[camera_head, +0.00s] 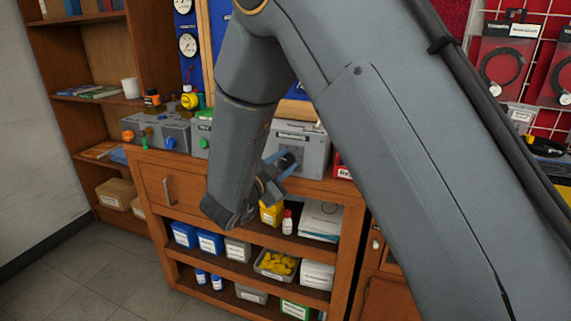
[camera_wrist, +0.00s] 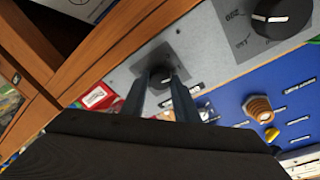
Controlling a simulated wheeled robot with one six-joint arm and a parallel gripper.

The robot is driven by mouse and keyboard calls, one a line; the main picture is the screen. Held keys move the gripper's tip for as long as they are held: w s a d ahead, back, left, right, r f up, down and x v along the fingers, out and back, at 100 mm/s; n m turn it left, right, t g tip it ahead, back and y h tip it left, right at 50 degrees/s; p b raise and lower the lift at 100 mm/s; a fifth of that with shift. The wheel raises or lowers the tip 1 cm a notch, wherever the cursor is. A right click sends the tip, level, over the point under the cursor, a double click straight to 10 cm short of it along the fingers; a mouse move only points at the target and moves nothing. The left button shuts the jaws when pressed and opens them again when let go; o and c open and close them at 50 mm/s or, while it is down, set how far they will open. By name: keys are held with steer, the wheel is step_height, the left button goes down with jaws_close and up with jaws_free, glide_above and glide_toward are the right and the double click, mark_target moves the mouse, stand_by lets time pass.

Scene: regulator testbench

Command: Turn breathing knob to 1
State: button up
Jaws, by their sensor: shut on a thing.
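My gripper (camera_head: 281,166) reaches the front of a grey box (camera_head: 313,152) on the wooden bench. In the wrist view, its two dark fingers (camera_wrist: 166,92) stand on either side of a small black knob (camera_wrist: 163,77) and are shut on it. The knob sits on a grey panel (camera_wrist: 128,66). In the head view the knob (camera_head: 287,160) is a dark spot between the fingers. The fingers partly hide the knob and the markings around it, so its setting cannot be read. I cannot read a label naming it as the breathing knob.
A larger black knob (camera_wrist: 280,18) is on the same panel. A blue panel (camera_wrist: 255,90) with a brass fitting (camera_wrist: 258,108) lies beside it. A grey unit with coloured knobs (camera_head: 160,134) stands left on the bench. Shelves below hold boxes and a tray of yellow parts (camera_head: 277,264).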

steer(key=shift+m, duration=0.4)
steer(key=o, duration=1.1)
steer(key=shift+c, duration=0.2)
steer(key=v, duration=0.7)
steer(key=shift+s+a+b, duration=0.2)
steer(key=shift+s+b, duration=0.1)
steer(key=shift+b, duration=0.05)
steer(key=shift+r, duration=0.1)
